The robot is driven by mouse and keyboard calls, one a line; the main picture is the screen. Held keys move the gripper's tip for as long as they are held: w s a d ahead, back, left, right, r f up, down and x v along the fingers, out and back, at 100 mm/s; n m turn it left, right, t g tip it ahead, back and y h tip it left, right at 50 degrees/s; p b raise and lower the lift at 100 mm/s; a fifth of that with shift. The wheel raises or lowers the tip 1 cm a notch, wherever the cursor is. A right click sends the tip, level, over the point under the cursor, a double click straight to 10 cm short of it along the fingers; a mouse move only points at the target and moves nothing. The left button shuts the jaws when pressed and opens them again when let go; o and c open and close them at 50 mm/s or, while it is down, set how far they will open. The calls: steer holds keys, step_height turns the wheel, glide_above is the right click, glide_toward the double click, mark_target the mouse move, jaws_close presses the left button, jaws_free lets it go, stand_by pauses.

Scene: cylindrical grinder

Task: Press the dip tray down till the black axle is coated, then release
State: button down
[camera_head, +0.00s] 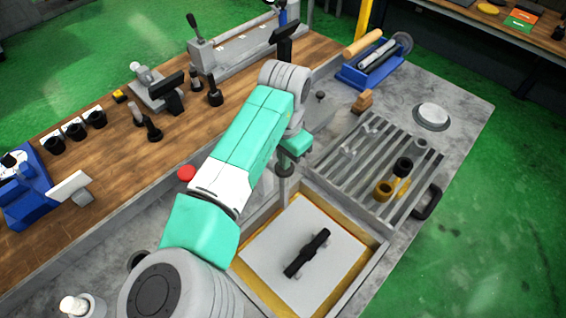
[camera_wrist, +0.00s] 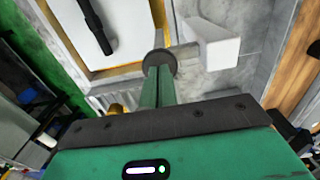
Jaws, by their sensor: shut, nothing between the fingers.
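The black axle (camera_head: 307,253) lies across the pale plate of the dip tray (camera_head: 273,250), which sits in a square basin with yellow-amber liquid along its edges. In the wrist view the axle (camera_wrist: 96,25) and part of the pale plate (camera_wrist: 128,22) show at the upper left. My gripper (camera_head: 285,160) is at the tray's far corner, fingers pointing down. In the wrist view my gripper (camera_wrist: 158,72) is shut and empty, its tips at a dark round knob (camera_wrist: 158,60). Contact with the knob cannot be told for sure. The knob also shows in the head view (camera_head: 284,169).
A red button (camera_head: 186,173) is left of my arm. A pale block (camera_wrist: 215,48) stands right of the knob. A blue stand (camera_head: 362,75) is farther back.

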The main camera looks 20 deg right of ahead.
mark_target(284, 187)
steer(key=shift+f+b, duration=1.95)
steer(key=shift+f, duration=4.25)
steer(key=shift+r, duration=0.1)
step_height(284, 187, up, 20)
steer(key=p, duration=1.8)
